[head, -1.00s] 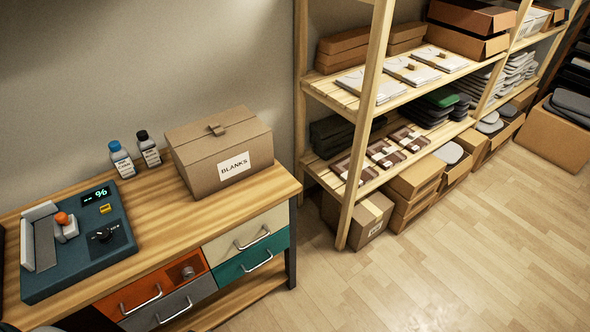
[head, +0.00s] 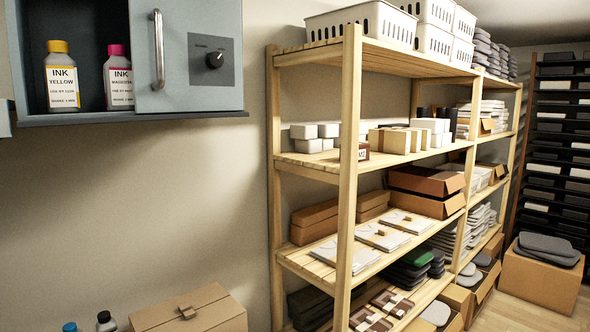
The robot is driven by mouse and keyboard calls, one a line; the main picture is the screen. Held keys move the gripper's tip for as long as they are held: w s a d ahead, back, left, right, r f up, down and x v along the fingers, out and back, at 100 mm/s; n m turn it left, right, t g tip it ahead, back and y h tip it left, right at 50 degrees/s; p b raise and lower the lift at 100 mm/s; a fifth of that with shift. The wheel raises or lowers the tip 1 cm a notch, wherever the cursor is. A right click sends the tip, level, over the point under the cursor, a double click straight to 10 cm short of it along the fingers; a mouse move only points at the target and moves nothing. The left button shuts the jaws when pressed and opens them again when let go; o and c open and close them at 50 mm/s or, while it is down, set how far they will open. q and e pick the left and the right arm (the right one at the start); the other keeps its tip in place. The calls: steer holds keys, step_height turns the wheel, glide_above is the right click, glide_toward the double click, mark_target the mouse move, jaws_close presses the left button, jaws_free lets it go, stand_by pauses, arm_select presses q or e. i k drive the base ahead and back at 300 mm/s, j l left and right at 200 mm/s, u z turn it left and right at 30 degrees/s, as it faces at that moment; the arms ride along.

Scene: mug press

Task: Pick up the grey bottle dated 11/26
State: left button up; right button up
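Two bottles with white labels stand in the open part of a wall cabinet (head: 190,104) at the upper left. One has a yellow cap and reads INK YELLOW (head: 62,78); the other has a magenta cap and reads INK MAGENTA (head: 118,80). I cannot make out the date 11/26 on any bottle. Neither of my grippers is in view.
A cardboard box (head: 190,312) stands right of the lower bottles. A wooden shelf unit (head: 347,180) with baskets, boxes and stacks fills the middle and right. The cabinet's grey door has a handle (head: 157,60) and a dark knob. A dark rack (head: 560,150) stands at the far right.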

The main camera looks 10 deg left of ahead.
mark_target(60, 76)
steer(key=j+u, duration=0.1)
steer(key=u, duration=0.3)
steer(key=j+u, duration=0.1)
steer(key=u, duration=0.25)
steer(key=j+u, duration=0.1)
steer(key=u, duration=0.3)
steer(key=i, duration=0.05)
